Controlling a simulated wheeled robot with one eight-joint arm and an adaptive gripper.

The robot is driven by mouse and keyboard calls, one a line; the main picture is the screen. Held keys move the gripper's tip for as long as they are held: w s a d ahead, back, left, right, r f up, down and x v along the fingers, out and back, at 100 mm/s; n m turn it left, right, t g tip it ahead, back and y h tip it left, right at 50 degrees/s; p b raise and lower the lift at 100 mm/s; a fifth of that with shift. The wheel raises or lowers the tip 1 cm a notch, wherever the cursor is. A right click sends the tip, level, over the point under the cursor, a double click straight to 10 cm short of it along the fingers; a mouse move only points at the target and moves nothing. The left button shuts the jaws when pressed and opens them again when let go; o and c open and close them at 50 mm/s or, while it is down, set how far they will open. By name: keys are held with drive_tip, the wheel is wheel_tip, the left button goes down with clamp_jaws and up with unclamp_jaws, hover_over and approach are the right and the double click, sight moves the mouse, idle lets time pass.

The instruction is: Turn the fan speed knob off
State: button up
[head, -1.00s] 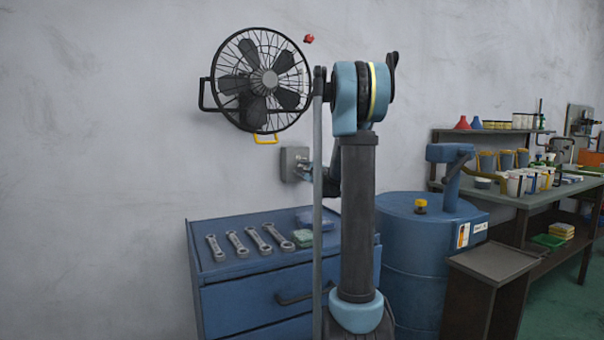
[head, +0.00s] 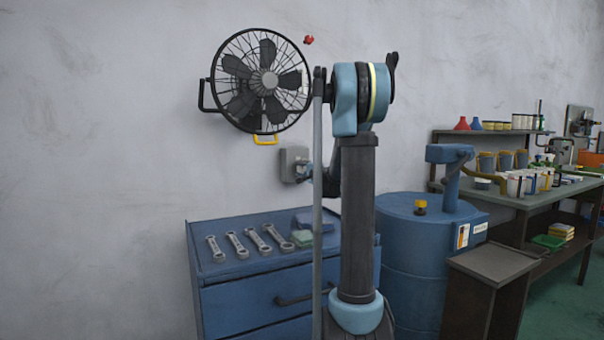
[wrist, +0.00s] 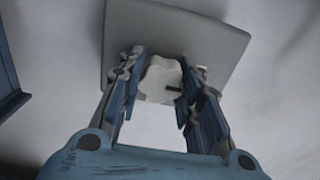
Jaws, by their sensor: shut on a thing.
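The fan speed knob (wrist: 160,80) is a pale lobed knob with a dark mark on its right side, on a grey square wall plate (wrist: 215,45). The plate also shows in the head view (head: 289,163), below the fan (head: 262,82). My gripper (wrist: 160,95) reaches the knob, with one finger on each side, and is shut on it. In the head view my gripper (head: 305,171) is at the plate's right edge, small and partly hidden by my arm; the knob cannot be made out there.
A blue tool cabinet (head: 206,270) with several wrenches (head: 240,244) on top stands below the plate. A blue drum (head: 405,260) and a workbench (head: 520,203) stand to the right. The wall left of the fan is bare.

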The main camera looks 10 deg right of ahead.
drive_tip(key=shift+s+a+f, duration=0.1)
drive_tip(key=shift+a, duration=0.05)
drive_tip(key=o, duration=1.1)
drive_tip(key=v, duration=1.1)
drive_tip(key=shift+s, duration=0.3)
